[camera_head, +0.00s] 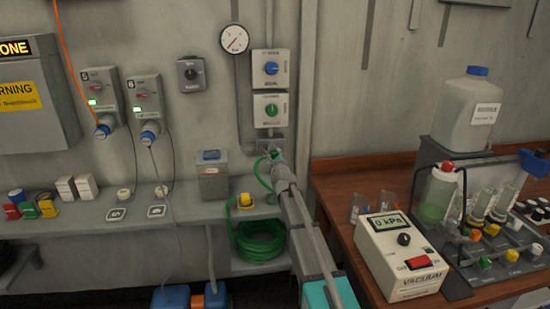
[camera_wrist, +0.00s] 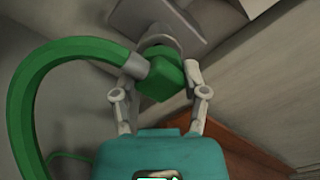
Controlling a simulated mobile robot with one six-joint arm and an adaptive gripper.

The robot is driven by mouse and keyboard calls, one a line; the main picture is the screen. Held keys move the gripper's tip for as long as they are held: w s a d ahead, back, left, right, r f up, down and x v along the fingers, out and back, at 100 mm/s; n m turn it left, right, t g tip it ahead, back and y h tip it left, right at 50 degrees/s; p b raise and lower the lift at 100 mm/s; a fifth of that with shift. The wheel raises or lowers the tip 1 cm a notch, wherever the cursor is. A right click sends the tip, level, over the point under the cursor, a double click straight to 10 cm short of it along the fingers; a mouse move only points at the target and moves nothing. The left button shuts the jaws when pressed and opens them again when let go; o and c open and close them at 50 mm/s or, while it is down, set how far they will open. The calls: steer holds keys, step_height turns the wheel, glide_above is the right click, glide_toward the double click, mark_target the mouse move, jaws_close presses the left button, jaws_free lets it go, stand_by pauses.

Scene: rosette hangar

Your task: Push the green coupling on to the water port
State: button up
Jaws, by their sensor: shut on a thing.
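My gripper (camera_wrist: 160,85) is shut on the green coupling (camera_wrist: 162,80), with one finger on each side of it in the wrist view. A thick green hose (camera_wrist: 35,95) runs from the coupling's left side and curves down. A grey round fitting, the water port (camera_wrist: 158,42), shows just beyond the coupling under a grey bracket. The coupling lies against or very near it; I cannot tell whether it is seated.
A coiled green hose (camera_head: 260,240) hangs below the shelf (camera_head: 140,212). To the right, a wooden bench (camera_head: 335,190) bears a vacuum unit (camera_head: 400,255), bottles and a white jug (camera_head: 467,112).

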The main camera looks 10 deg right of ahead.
steer(key=shift+w, duration=0.25)
steer(key=o, duration=1.2)
steer(key=shift+c, duration=0.2)
steer(key=shift+s, duration=0.1)
steer(key=s, duration=1.2)
steer(key=shift+w, duration=0.1)
